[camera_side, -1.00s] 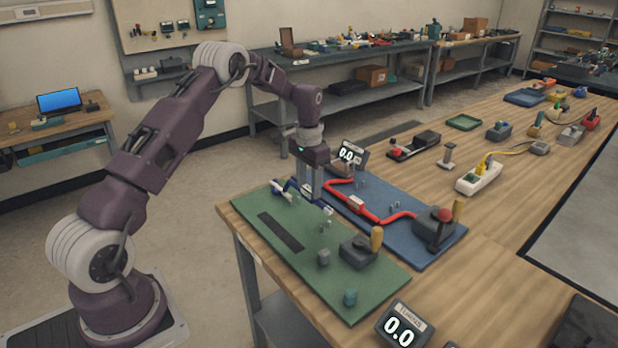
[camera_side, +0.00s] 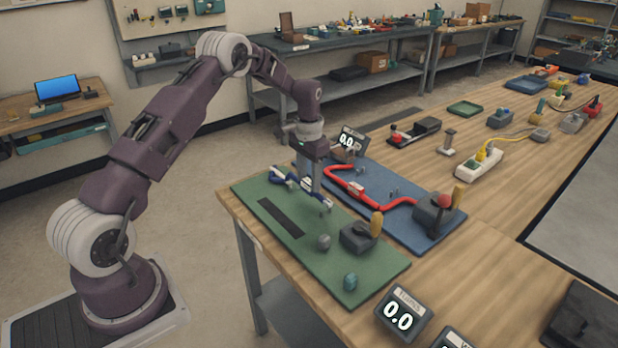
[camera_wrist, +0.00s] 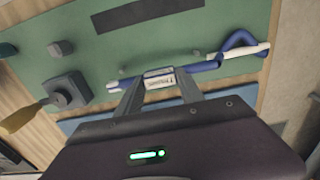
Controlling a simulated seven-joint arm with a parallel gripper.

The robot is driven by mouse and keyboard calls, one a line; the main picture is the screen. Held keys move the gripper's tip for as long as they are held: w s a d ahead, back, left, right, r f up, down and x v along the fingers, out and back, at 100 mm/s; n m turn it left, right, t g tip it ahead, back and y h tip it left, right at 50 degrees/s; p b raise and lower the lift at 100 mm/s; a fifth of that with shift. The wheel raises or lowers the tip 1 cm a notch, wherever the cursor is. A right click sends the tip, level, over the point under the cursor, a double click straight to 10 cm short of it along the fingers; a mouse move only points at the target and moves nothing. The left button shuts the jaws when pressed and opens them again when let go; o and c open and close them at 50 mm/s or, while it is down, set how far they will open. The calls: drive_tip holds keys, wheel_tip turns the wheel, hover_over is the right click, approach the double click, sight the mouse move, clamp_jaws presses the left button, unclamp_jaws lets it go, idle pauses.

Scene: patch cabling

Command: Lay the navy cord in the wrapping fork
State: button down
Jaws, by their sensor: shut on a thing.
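My gripper (camera_side: 309,187) is low over the green board (camera_side: 282,245), shut on the navy cord (camera_side: 288,178) at its white label. In the wrist view the label (camera_wrist: 158,80) sits between the two fingers. The navy cord (camera_wrist: 200,67) runs to the right from there and bends into a raised loop near a white piece at the board's edge. Its other, pale end (camera_wrist: 112,87) sticks out just left of the fingers. A small post (camera_wrist: 122,70) stands close to that end. I cannot clearly make out the wrapping fork or whether the cord lies in it.
A blue board (camera_side: 365,185) with a red cord (camera_side: 350,185) lies right beside the green one. On the green board are a dark box with a tan handle (camera_side: 360,235), a grey block (camera_side: 323,242) and a teal knob (camera_side: 350,282). A 0.0 display (camera_side: 400,312) stands in front.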

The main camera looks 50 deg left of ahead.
drive_tip(key=shift+f, duration=0.15)
drive_tip(key=shift+f, duration=1.5)
drive_tip(key=shift+f, duration=0.1)
drive_tip(key=c, duration=0.7)
unclamp_jaws()
drive_tip(key=shift+o, duration=0.2)
wheel_tip(320, 180, up, 7)
drive_tip(key=shift+r, duration=0.1)
